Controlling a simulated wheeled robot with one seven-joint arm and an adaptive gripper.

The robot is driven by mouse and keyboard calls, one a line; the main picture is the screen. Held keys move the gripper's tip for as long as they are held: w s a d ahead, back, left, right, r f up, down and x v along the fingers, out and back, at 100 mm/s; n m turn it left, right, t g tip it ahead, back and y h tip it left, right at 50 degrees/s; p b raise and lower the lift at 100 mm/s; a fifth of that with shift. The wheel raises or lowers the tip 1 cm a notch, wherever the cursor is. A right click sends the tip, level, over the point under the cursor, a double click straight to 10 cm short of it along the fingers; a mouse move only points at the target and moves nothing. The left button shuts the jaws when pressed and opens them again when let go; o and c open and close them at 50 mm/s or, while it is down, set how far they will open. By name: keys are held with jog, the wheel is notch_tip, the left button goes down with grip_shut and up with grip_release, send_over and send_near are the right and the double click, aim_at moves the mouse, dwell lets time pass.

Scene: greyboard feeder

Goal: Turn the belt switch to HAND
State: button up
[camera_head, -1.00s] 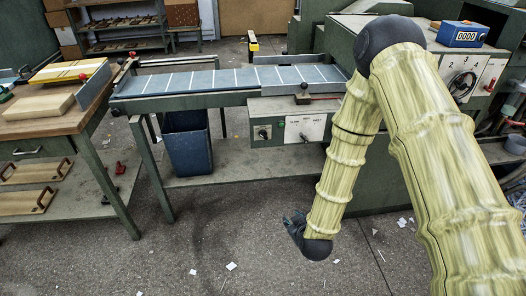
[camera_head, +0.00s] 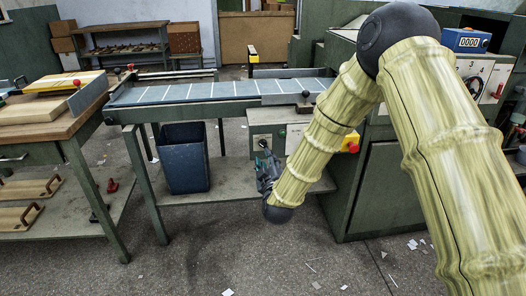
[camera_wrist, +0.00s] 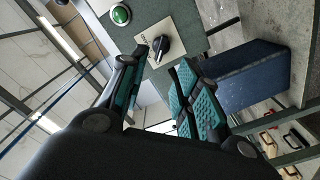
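The belt switch is a black knob (camera_wrist: 161,46) on a pale plate in the wrist view, on a grey-green control box (camera_head: 265,129) below the belt. Its label is too small to read with certainty. My gripper (camera_wrist: 158,60) is open and empty. Its two teal-padded fingers point toward the knob, which shows between and just beyond the fingertips; I cannot tell if they touch it. In the head view, my gripper (camera_head: 266,160) is just in front of and below the box's left part and partly hides the knob area.
A green button (camera_wrist: 121,15) is beside the knob's plate. A blue bin (camera_head: 185,160) stands on the lower shelf left of my gripper. A red button on a yellow box (camera_head: 352,143) is right of my forearm. The belt (camera_head: 220,91) runs above. A wooden bench stands at left.

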aim_at(262, 146)
jog(key=w, duration=0.2)
jog(key=w+b, duration=0.1)
jog(key=w, duration=0.2)
jog(key=w+a, duration=0.1)
jog(key=w, duration=0.2)
jog(key=shift+w, duration=0.1)
grip_shut()
